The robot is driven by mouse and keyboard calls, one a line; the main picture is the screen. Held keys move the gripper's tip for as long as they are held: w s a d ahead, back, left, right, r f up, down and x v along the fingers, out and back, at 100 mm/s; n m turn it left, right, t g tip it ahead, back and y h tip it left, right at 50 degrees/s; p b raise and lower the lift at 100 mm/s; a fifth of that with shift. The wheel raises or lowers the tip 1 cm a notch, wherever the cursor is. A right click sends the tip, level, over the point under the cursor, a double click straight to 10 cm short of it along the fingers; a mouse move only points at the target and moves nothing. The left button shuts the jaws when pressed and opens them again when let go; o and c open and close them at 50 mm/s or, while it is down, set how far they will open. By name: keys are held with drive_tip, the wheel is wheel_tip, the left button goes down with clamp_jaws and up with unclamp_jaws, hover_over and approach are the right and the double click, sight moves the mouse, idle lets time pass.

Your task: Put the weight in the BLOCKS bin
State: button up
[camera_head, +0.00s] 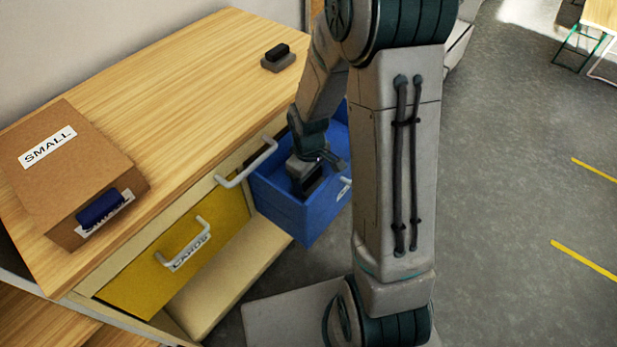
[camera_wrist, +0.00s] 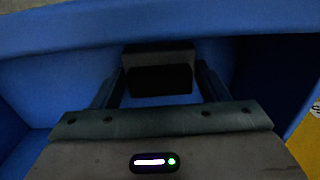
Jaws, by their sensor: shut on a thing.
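My gripper (camera_head: 318,168) reaches down inside the open blue drawer (camera_head: 279,205). It is shut on a grey-and-black block, which I take to be the weight (camera_head: 311,184). In the wrist view the block (camera_wrist: 158,74) sits between the two fingers, with a grey top edge and a dark face. The blue wall (camera_wrist: 60,80) surrounds it there. I cannot tell whether the block touches the drawer floor. The drawer's white label (camera_head: 345,187) is partly hidden by my arm, so I cannot read it.
A similar grey-and-black block (camera_head: 278,58) stands at the far end of the wooden top (camera_head: 190,85). A brown box (camera_head: 72,165) marked SMALL, with a blue piece at its front, is on the left. A yellow drawer (camera_head: 180,262) labelled CARDS is shut beside the blue one.

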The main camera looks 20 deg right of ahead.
drive_tip(key=o, duration=1.4)
wheel_tip(320, 180, up, 12)
drive_tip(key=p, duration=0.3)
drive_tip(key=shift+s+d+r+m+t, duration=0.1)
drive_tip(key=shift+s+r+m+t, duration=0.25)
drive_tip(key=shift+s+r+m, duration=1.25)
drive_tip(key=shift+s+d+r+m+t, duration=0.1)
drive_tip(key=shift+s+r+m+t, duration=0.45)
drive_tip(key=shift+s+r, duration=1.7)
drive_tip(key=shift+s+d+r+m+t, duration=0.1)
drive_tip(key=shift+s+r+m, duration=1.2)
drive_tip(key=shift+s, duration=1.45)
drive_tip(key=shift+f, duration=0.2)
